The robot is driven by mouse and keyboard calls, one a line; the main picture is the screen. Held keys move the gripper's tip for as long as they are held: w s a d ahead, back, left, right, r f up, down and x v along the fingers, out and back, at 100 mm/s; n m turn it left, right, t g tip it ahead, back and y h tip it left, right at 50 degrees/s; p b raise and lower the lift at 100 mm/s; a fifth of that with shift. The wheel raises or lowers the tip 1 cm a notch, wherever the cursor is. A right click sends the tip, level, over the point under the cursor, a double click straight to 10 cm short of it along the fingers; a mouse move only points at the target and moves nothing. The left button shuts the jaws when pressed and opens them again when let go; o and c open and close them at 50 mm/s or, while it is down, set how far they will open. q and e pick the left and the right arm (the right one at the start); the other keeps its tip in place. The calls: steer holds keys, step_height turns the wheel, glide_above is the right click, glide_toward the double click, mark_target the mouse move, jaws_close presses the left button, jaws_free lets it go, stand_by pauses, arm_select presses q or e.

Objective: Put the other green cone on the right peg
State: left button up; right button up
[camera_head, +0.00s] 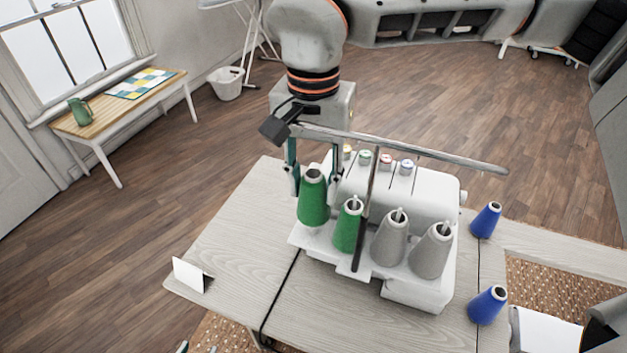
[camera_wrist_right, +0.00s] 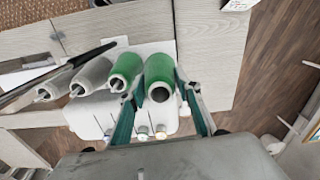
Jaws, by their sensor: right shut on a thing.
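My right gripper (camera_head: 312,172) reaches down from the top and is shut on a green cone (camera_head: 313,203), at the left end of the white sewing machine's cone stand (camera_head: 318,246). The held cone is upright and looks higher than the other cones; no peg tip shows in its top hole. Whether its base touches the stand is unclear. In the right wrist view it (camera_wrist_right: 160,78) sits between the fingers. Another green cone (camera_head: 347,228) stands beside it, its peg tip showing. What looks like my left gripper (camera_head: 197,348) barely shows at the bottom edge.
Two grey cones (camera_head: 389,240) (camera_head: 430,252) stand on pegs to the right. A dark upright post (camera_head: 366,215) carries a long bar (camera_head: 430,154) above the cones. Blue cones (camera_head: 486,221) (camera_head: 487,306) and a white folded card (camera_head: 190,275) stand on the table (camera_head: 235,240).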

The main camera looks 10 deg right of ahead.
steer(key=shift+f, duration=0.15)
stand_by(0.5)
steer(key=shift+f, duration=0.4)
steer(key=shift+f+b, duration=1)
steer(key=shift+f, duration=0.55)
steer(key=o, duration=1.2)
